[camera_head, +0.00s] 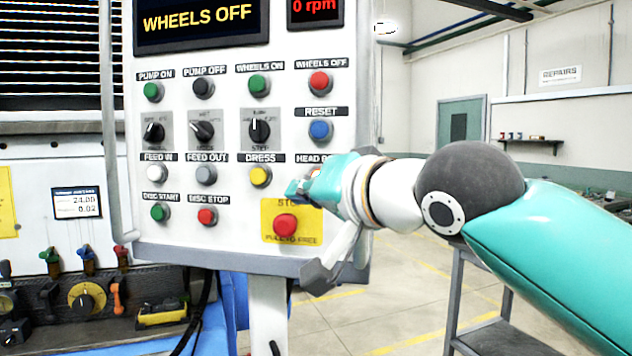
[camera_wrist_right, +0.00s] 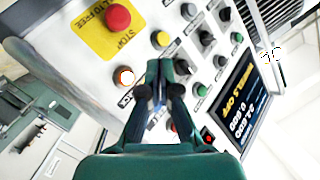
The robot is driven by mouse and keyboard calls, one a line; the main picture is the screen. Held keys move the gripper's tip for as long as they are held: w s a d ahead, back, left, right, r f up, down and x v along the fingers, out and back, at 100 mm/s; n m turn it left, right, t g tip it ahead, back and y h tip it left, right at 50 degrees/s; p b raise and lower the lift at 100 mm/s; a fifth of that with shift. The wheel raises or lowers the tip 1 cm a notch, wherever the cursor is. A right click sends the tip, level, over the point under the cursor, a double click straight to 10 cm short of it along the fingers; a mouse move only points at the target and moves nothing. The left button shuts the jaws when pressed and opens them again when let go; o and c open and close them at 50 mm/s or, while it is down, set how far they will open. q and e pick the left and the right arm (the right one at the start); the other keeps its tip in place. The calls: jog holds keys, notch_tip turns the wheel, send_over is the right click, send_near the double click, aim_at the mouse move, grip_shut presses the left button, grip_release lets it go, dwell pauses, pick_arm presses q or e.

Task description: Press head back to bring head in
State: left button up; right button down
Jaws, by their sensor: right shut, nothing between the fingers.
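The control panel (camera_head: 226,222) faces me, and its "HEAD B…" label (camera_head: 312,159) is partly covered by my right gripper (camera_head: 297,189). The button under that label is mostly hidden in the head view. In the right wrist view the head back button (camera_wrist_right: 124,77) shows a pale, glowing face with an orange rim. My right gripper (camera_wrist_right: 160,65) is shut and empty, in front of the panel. My left gripper is not in view.
The red stop button (camera_head: 285,225) on its yellow plate is just below the gripper. The blue reset button (camera_head: 320,130) is above. A display (camera_head: 200,20) reads "WHEELS OFF", another (camera_head: 315,8) "0 rpm". A grey handle (camera_head: 330,270) juts from the panel's lower right.

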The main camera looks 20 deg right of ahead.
jog(key=shift+d, duration=0.1)
jog(key=w+d+p, duration=0.4)
jog(key=w+p, duration=0.1)
jog(key=w, duration=0.2)
jog(key=shift+w+d+p, duration=0.2)
jog(key=shift+w+p, duration=0.05)
jog(key=shift+p, duration=0.15)
dwell(1.1)
jog(key=shift+w+d, duration=0.1)
jog(key=shift+w, duration=0.05)
jog(key=shift+w+d, duration=0.15)
jog(key=shift+w, duration=0.05)
